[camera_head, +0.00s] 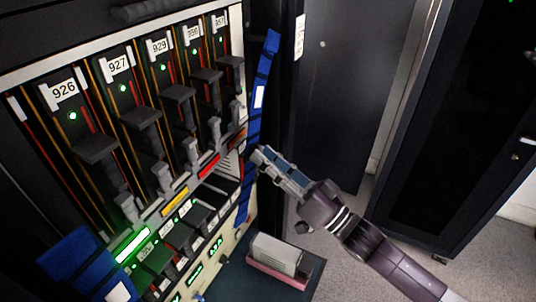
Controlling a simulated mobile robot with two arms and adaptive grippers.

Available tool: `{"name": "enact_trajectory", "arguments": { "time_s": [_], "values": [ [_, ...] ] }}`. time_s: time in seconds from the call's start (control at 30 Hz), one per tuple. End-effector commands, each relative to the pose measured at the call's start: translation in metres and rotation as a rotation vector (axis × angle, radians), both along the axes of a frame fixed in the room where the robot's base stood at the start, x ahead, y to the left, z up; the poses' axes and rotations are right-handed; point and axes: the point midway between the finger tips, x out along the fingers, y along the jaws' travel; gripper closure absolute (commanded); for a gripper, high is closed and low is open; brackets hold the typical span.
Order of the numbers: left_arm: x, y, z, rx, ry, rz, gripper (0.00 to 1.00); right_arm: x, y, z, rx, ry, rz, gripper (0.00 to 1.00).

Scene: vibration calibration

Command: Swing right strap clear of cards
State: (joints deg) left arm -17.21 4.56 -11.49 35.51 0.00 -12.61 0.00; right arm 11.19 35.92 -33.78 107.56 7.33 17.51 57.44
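The right strap (263,95) is a long blue band with a white label. It runs down the right edge of the card rack, beside the cards (140,118) rather than across their fronts. My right gripper (258,156) reaches in from the lower right, with its fingertips at the strap's middle. The strap's lower part shows below the gripper. I cannot tell whether the fingers are closed on the strap or only touch it. A second blue strap (75,262) shows at the lower left. My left gripper is not in view.
The cards carry number labels such as 926 (64,90) and green lights. Dark cabinet doors (345,90) stand behind. Grey floor (335,225) is open at right.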

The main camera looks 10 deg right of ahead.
Motion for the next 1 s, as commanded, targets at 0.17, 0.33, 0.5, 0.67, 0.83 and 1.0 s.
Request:
{"name": "enact_trajectory", "arguments": {
  "time_s": [0.17, 0.33, 0.5, 0.67, 0.83, 1.0],
  "values": [
    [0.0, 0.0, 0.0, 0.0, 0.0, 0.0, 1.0, 0.001, 0.001, 0.0, 0.0, 0.0, 0.0, 0.71],
    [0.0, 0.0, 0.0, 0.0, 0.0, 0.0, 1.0, 0.001, 0.001, 0.0, 0.0, 0.0, 0.0, 0.8],
    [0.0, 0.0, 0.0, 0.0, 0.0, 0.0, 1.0, 0.001, 0.001, 0.0, 0.0, 0.001, -0.001, 0.99],
    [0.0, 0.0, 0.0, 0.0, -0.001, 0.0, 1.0, 0.001, 0.001, 0.0, 0.0, 0.001, -0.001, 1.0],
    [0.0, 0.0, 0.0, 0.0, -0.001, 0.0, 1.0, 0.001, 0.001, 0.0, 0.0, 0.0, 0.0, 1.0],
    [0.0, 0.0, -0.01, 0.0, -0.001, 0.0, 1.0, 0.007, -0.003, -0.006, -0.016, -0.022, -0.001, 1.0]
  ]
}}
